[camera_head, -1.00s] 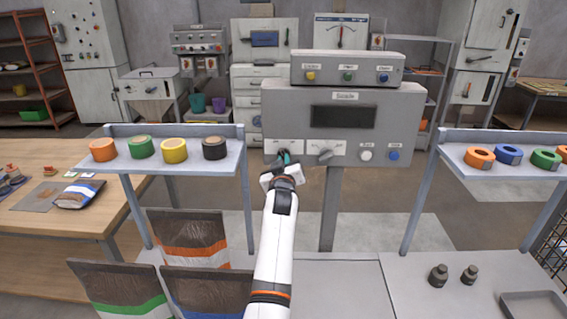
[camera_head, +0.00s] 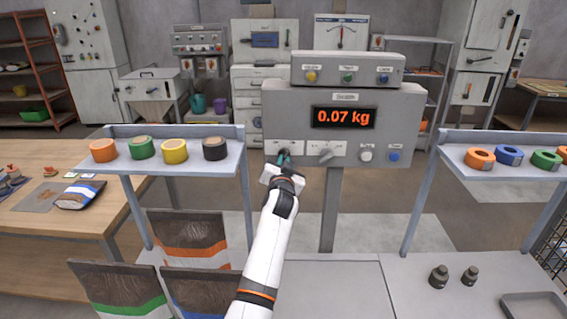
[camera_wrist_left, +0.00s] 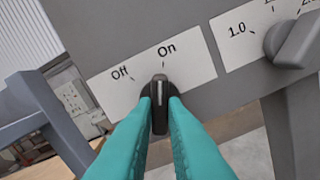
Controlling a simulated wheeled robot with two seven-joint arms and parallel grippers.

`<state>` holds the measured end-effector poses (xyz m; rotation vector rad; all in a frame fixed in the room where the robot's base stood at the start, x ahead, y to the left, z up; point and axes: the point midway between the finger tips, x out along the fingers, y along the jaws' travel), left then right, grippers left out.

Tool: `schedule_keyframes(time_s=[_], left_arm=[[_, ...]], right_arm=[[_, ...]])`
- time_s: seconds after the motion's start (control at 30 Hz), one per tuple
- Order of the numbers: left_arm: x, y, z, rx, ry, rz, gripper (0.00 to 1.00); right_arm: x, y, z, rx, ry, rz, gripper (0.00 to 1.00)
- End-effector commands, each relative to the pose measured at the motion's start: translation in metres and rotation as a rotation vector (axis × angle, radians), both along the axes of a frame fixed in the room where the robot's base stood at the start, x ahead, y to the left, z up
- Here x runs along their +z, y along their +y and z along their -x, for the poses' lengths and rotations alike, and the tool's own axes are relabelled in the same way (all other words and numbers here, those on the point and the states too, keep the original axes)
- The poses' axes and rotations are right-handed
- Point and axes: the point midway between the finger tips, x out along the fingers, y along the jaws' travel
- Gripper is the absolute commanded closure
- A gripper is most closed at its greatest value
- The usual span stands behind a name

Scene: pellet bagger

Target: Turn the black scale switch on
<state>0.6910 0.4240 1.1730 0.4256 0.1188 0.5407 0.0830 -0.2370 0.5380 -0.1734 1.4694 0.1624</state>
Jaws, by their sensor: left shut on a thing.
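The black scale switch (camera_wrist_left: 159,95) is a small knob on a white plate marked Off and On, at the lower left of the grey scale panel (camera_head: 400,115). In the left wrist view its white line points towards On. My left gripper (camera_wrist_left: 160,112) is shut on the switch, one teal finger on each side. In the head view the gripper (camera_head: 283,160) is at the panel and hides most of the switch. The scale display (camera_head: 344,117) is lit and reads 0.07 kg in orange. My right gripper is not in view.
A grey selector knob (camera_head: 326,155) is just right of the switch, then a white button (camera_head: 366,156) and a blue button (camera_head: 393,156). A shelf with tape rolls (camera_head: 190,163) stands to the left, another (camera_head: 500,170) to the right. Pellet bags (camera_head: 187,240) stand below.

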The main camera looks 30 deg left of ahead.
Motion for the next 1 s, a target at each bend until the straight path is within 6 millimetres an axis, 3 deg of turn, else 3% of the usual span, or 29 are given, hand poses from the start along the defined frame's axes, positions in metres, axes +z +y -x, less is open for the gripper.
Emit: schedule_keyframes(time_s=[0.77, 0.8, 0.9, 1.0], left_arm=[[0.0051, 0.0022, 0.0001, 0.002, 0.046, -0.095, 1.0], [0.0051, 0.0022, 0.0001, 0.002, 0.046, -0.095, 0.83], [0.0042, 0.002, 0.0002, 0.002, 0.048, -0.093, 0.67], [0.0031, 0.0016, 0.0002, 0.002, 0.05, -0.091, 0.66]], right_arm=[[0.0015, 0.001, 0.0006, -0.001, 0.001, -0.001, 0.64], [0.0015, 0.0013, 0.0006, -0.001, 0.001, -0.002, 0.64], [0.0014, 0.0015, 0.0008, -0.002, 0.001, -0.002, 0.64], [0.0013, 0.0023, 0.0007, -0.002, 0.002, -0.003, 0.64]])
